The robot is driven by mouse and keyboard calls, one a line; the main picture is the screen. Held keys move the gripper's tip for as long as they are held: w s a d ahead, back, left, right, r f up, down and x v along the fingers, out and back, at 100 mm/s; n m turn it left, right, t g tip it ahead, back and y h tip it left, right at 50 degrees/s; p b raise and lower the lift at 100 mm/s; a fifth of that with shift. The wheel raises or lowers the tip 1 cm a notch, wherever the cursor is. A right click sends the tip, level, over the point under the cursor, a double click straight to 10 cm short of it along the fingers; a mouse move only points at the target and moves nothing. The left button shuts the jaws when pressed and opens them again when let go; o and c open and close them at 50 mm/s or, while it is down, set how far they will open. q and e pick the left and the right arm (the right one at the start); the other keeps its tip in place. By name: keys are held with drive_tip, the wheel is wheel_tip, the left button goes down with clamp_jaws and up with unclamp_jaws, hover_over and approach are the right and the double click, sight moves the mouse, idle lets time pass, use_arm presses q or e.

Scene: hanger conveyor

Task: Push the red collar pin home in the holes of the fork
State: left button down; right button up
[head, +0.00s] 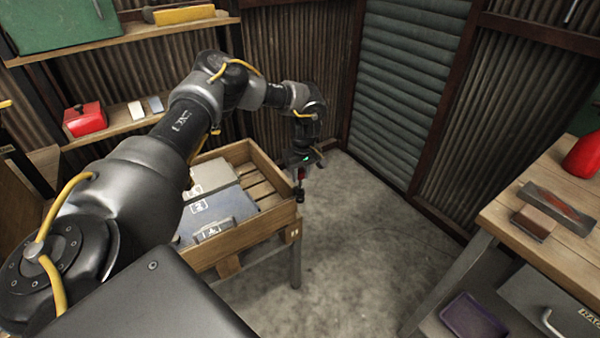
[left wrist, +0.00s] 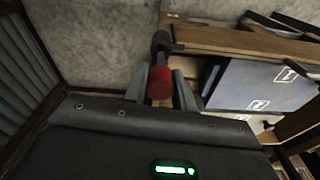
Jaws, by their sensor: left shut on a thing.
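My left gripper (head: 301,168) is at the end of the outstretched left arm, by the right corner of the wooden crate. In the left wrist view, its two grey fingers (left wrist: 161,90) are shut on the red collar pin (left wrist: 159,83), whose red end faces the camera. A dark grey piece (left wrist: 161,42) lies just beyond the red part, close to the crate's edge. I cannot tell whether it is the fork, and the holes do not show. My right gripper is out of view.
The wooden crate (head: 284,213) on a stand holds grey and blue boxes. A workbench (head: 548,172) with a red item and tools stands at the right. Shelves line the back left wall. The concrete floor (head: 355,235) between is clear.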

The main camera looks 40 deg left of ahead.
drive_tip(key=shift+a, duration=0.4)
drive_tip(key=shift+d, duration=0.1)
use_arm(q)
drive_tip(key=shift+f, duration=0.35)
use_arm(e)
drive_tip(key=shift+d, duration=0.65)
use_arm(q)
drive_tip(key=shift+f, duration=0.15)
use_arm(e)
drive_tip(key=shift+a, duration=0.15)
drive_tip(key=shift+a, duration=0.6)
